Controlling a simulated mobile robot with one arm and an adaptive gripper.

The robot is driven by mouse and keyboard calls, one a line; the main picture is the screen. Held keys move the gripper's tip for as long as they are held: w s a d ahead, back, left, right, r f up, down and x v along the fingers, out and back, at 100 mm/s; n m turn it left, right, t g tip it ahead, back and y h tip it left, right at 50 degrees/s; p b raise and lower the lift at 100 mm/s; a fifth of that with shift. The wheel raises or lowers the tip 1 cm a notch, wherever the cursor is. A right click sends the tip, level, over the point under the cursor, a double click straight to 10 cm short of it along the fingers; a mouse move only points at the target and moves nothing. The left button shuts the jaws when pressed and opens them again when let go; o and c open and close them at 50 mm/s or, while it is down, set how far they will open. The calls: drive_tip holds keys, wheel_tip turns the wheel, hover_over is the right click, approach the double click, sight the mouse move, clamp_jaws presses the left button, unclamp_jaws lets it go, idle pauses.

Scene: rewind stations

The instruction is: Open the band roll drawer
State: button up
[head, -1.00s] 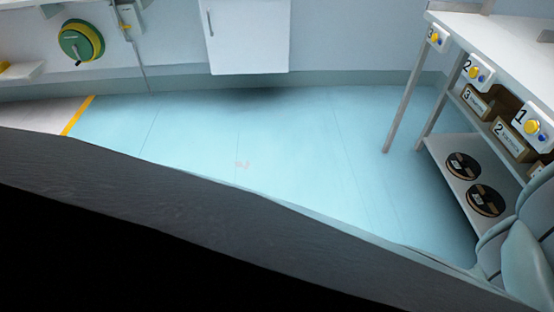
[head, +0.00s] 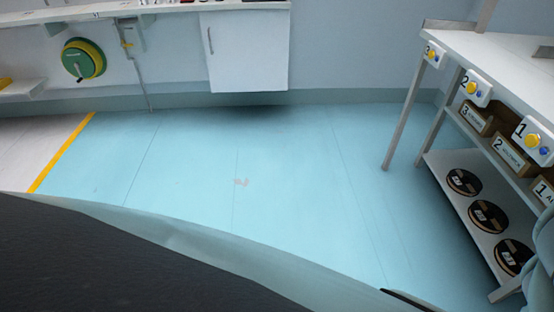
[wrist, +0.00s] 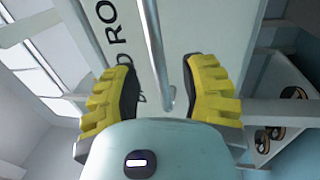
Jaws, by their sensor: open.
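In the wrist view, a pale drawer front (wrist: 185,25) carries dark lettering, partly hidden, that reads like "D RO". A slim metal bar handle (wrist: 153,45) runs down it, its near end bent and free. My gripper (wrist: 162,92) is open, with a ridged yellow finger on each side of the handle. The handle's end lies between the fingers, and I see a gap on both sides. How deep the fingers reach past the handle I cannot tell. I cannot make out the lettered drawer front in the head view, and my gripper does not show there.
In the head view, a white rack (head: 480,45) stands at the right with numbered buttons, boxes and black reels (head: 488,217). A white cabinet (head: 245,50) and a green-yellow hand reel (head: 84,59) are at the back wall. The blue floor (head: 270,190) between is clear.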

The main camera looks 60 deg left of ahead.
drive_tip(key=shift+x, duration=1.05)
drive_tip(key=shift+s, duration=0.1)
drive_tip(key=shift+o, duration=0.6)
clamp_jaws()
